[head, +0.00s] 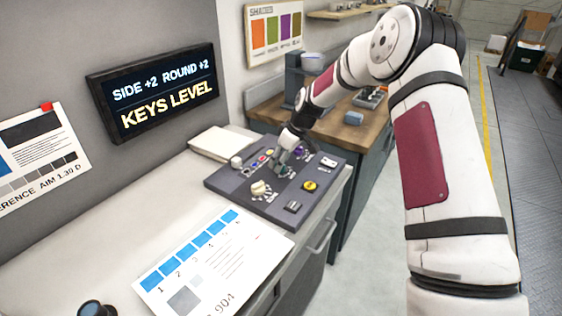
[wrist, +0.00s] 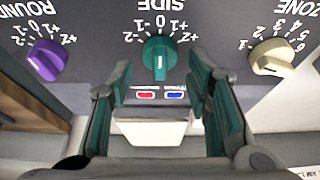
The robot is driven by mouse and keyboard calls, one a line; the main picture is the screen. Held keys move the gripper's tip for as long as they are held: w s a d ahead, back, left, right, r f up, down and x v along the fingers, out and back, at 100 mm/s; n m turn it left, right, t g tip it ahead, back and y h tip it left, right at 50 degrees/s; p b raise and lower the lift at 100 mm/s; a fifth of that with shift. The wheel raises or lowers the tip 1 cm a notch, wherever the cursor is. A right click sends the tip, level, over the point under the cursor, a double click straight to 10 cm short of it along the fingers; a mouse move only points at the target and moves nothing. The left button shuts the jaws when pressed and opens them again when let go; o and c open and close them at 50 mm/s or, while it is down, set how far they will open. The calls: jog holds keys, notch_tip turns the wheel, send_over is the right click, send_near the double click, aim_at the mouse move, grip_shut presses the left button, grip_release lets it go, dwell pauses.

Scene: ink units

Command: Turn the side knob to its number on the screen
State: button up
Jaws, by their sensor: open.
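The teal side knob (wrist: 158,56) is on the dark panel (head: 238,192), at the upper middle of the wrist view. Its grip bar stands upright in that view, with a pale mark on it. The SIDE scale shows upside down above it, with 0 at the middle; I cannot tell surely which number the knob points at. My gripper (wrist: 160,82) is open, with one finger to each side of the knob and visible gaps between. In the head view my gripper (head: 284,155) is low over the panel. The screen (head: 155,90) reads SIDE +2, ROUND +2, KEYS LEVEL.
The purple round knob (wrist: 47,60) and cream zone knob (wrist: 272,57) flank the side knob. Red (wrist: 146,95) and blue (wrist: 175,95) keys lie just below it in the wrist view. A numbered sheet (head: 215,262) and a pale pad (head: 222,143) lie on the counter.

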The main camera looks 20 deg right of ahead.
jog(key=shift+w+a+f, duration=0.15)
jog(key=shift+f, duration=0.35)
jog(key=c, duration=1.1)
jog(key=shift+o, duration=0.2)
jog(key=m+h, duration=0.1)
jog(key=m, duration=0.2)
jog(key=m+t+h+b, duration=0.1)
jog(key=m, duration=0.2)
jog(key=shift+a, duration=0.15)
jog(key=m+h+b, duration=0.2)
jog(key=m, duration=0.3)
jog(key=shift+m, duration=0.4)
